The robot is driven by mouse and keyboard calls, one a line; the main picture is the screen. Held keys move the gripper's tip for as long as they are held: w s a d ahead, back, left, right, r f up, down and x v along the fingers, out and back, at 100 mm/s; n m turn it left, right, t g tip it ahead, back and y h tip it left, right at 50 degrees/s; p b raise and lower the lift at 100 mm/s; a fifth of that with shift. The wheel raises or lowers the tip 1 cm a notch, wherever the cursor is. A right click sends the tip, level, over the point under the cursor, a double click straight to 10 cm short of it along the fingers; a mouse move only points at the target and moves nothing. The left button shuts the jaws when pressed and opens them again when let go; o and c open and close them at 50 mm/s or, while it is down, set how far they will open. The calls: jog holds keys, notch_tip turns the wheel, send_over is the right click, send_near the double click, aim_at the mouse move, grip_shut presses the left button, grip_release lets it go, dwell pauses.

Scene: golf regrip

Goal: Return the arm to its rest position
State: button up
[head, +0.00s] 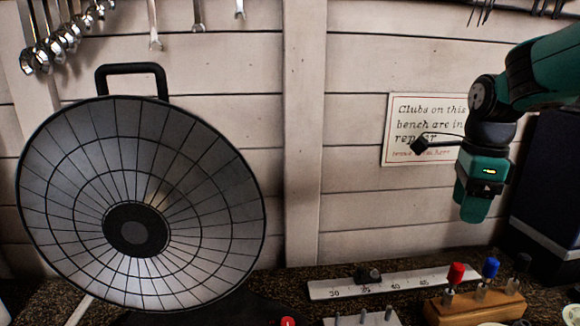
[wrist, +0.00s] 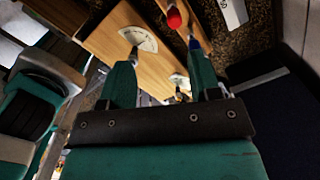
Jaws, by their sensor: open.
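My teal arm comes in from the upper right of the head view, and my gripper (head: 474,212) hangs pointing down above the right side of the bench. In the wrist view its two teal fingers stand apart, with nothing held in the gap of my gripper (wrist: 163,78). In the head view the gripper is clear of the bench and of the tools below it.
Below the gripper, a wooden block (head: 473,310) holds red-, blue- and black-topped tools. A ruler (head: 395,282) lies left of it. A large round ribbed dish (head: 95,205) fills the left. A dark box (head: 550,190) stands close on the right. A sign (head: 400,150) hangs behind.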

jog(key=s+a+f+n+y, duration=0.1)
jog(key=s+a+n+y, duration=0.1)
jog(key=s+a+n, duration=0.7)
jog(key=s+a+f+n+y, duration=0.1)
jog(key=s+a+n, duration=0.9)
jog(key=n, duration=1.1)
jog(key=shift+s+a+f+y, duration=0.15)
jog(key=shift+s+f+y, duration=0.35)
jog(key=shift+s, duration=0.5)
